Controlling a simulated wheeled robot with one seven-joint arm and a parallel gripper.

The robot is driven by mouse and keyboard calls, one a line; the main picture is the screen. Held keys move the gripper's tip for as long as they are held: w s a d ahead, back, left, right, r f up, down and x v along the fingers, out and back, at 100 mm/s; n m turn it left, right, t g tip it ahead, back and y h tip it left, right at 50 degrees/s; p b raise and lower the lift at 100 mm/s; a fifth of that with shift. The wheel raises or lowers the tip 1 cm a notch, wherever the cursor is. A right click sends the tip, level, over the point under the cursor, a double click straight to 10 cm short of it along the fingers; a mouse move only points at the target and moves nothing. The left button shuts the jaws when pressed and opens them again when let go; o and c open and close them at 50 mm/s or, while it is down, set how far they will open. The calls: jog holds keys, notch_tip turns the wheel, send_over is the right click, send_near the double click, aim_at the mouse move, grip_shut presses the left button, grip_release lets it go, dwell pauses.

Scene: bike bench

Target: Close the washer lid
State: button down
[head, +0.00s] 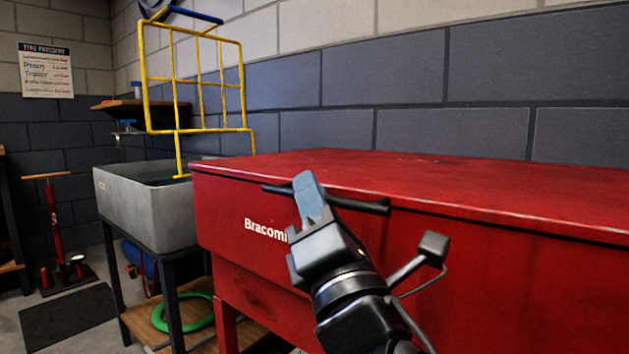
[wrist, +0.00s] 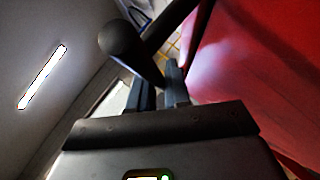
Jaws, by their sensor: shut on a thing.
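The red washer (head: 250,200) with white lettering on its front fills the middle and right of the head view. Its red lid (head: 430,185) lies across the top and looks down on the body; I cannot tell if a small gap remains. A black bar handle (head: 360,206) runs along the lid's front edge. My gripper (head: 310,188) is at this handle, shut on it, and hides its middle. In the wrist view, the fingers (wrist: 160,88) are at the dark handle (wrist: 145,62), with the red washer surface to the right.
A grey sink (head: 150,205) on a dark stand is left of the washer, with a yellow wire rack (head: 195,130) above it. A green hose ring (head: 183,313) lies on the stand's lower shelf. A red floor pump (head: 54,225) stands far left. A brick wall is behind.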

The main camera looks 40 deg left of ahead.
jog(key=shift+w+f, duration=0.15)
jog(key=shift+f, duration=0.4)
jog(key=c, duration=1.2)
grip_release()
jog(key=shift+p+v, duration=1.2)
jog(key=shift+v, duration=2.7)
jog(key=shift+r, duration=0.1)
